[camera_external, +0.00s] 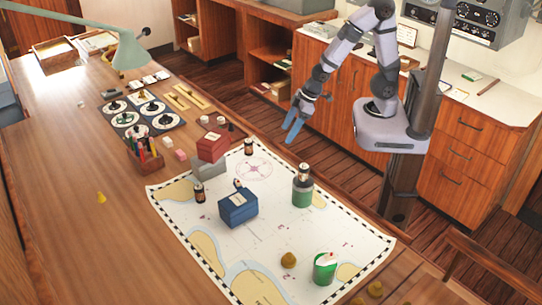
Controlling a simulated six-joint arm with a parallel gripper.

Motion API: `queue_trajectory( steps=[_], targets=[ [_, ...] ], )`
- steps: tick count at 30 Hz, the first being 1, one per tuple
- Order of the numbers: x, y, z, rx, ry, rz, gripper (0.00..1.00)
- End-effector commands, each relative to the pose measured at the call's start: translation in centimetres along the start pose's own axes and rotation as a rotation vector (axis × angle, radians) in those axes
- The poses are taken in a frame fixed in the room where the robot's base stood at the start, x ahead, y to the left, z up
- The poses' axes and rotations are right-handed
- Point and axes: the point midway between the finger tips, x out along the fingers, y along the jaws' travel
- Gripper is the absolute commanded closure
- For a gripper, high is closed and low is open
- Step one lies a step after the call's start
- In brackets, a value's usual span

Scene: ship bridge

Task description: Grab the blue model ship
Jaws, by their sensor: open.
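A blue, boxy object (238,209), which looks like the blue model ship, sits on the white sea chart (180,222) near its middle. A small dark bottle-like piece stands right behind it. My gripper (292,131) has bluish fingers and hangs above the far edge of the table, up and to the right of the blue object. It is open, well apart from the blue object, and nothing shows between its fingers.
A red block (211,147) sits on or against a grey block (208,170) to the upper left of the blue object. A green-and-white container (325,268) and a green cylinder (302,194) stand on the chart to the right. A pen box (146,157) stands left.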

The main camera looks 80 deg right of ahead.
Motion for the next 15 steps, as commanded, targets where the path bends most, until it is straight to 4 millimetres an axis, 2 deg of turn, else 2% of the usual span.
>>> queue_trajectory(
  steps=[1,6,10,15],
  targets=[
    [2.7,-1.5,-0.6,-0.034,0.061,-0.018,0.35],
    [6.9,-6.5,-4.9,-0.123,0.308,-0.083,0.35],
    [8.6,-10.5,-7.1,-0.175,0.476,-0.139,0.35],
    [9.3,-14.3,-8.7,-0.214,0.638,-0.2,0.35]
  ],
)
